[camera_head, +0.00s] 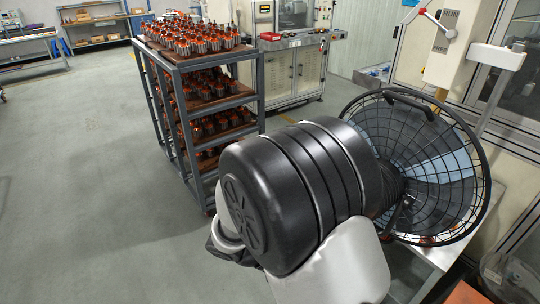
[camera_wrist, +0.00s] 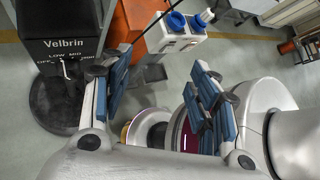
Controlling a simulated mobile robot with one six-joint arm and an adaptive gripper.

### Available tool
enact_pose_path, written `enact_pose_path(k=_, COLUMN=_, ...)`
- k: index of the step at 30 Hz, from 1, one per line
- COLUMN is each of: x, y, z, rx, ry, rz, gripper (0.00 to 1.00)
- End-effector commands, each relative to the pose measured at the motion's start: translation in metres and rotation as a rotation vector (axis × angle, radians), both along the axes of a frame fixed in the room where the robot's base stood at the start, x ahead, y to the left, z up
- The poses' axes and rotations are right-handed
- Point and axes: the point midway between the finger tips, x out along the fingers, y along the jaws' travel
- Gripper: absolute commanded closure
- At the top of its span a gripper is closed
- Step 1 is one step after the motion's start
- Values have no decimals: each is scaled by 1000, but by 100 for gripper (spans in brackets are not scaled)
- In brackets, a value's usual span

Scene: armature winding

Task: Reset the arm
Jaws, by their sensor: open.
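My gripper (camera_wrist: 162,64) shows in the wrist view with its two blue-padded fingers spread wide apart. It is open, and nothing is held between the fingers. Floor and an orange object lie behind the gap. In the head view a pale grey rounded arm part of mine (camera_head: 335,268) shows at the bottom, below a black fan housing. The gripper itself is not seen there; the fan housing may hide it.
A large fan with a black cage (camera_head: 440,165) fills the right of the head view. A rack (camera_head: 187,125) of copper armatures stands behind it; floor at left is clear. In the wrist view are a black Velbrin box (camera_wrist: 62,50) and a white socket unit (camera_wrist: 180,38).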

Motion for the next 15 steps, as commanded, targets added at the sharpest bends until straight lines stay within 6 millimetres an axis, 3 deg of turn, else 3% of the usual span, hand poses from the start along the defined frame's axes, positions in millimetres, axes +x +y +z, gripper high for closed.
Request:
enact_pose_path(k=1, x=-6, y=-7, z=16, rx=63, ry=-81, rz=-93, gripper=45)
enact_pose_path(k=6, x=-34, y=-21, z=54, rx=255, ry=-341, rz=-416, gripper=45)
enact_pose_path(k=15, x=-79, y=-27, z=107, rx=577, ry=-792, rz=-997, gripper=45)
